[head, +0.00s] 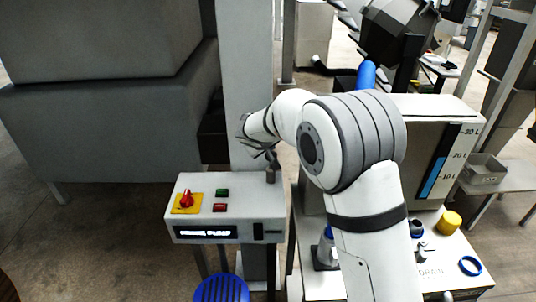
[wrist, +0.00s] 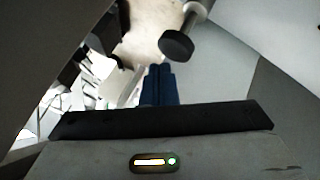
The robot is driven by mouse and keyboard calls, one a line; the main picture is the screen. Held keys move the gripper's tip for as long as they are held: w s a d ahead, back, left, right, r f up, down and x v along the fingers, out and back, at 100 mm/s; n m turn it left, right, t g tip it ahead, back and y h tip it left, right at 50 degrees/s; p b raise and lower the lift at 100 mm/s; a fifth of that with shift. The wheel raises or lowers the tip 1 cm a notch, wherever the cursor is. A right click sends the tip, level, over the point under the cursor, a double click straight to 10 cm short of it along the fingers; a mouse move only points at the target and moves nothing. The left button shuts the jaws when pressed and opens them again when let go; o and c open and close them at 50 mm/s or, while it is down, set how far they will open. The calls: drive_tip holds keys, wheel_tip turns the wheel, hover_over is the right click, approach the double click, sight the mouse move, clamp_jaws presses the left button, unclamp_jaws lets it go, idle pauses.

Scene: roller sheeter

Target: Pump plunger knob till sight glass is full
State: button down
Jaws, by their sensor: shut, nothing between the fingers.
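The plunger knob (head: 271,173) appears as a small dark grey cylinder at the back right of the control box's top. In the wrist view a black round knob (wrist: 177,45) on a pale stem is just beyond and right of the fingertips. My gripper (head: 266,154) is just above the knob in the head view; in the wrist view its dark blue fingers (wrist: 157,85) are shut and empty. I cannot tell whether they touch the knob.
The control box (head: 228,206) has a red rotary switch (head: 186,200), green and red buttons and a lit display. A tank gauge (head: 439,165) at right, marked in litres, is blue in its lower part. A blue round lid (head: 221,289) stands below. Large grey machinery fills the left.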

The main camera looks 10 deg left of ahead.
drive_tip(key=shift+f, duration=0.15)
idle(0.4)
drive_tip(key=shift+w+f+b, duration=0.1)
drive_tip(key=shift+f+b, duration=0.15)
drive_tip(key=shift+b, duration=0.5)
drive_tip(key=shift+f+b, duration=1.95)
drive_tip(key=shift+b, duration=0.4)
idle(1.5)
drive_tip(key=shift+r, duration=0.1)
drive_tip(key=shift+r+p, duration=1.25)
drive_tip(key=shift+r, duration=1)
drive_tip(key=shift+r, duration=0.1)
drive_tip(key=shift+r+p, duration=1.4)
drive_tip(key=shift+r, duration=1.05)
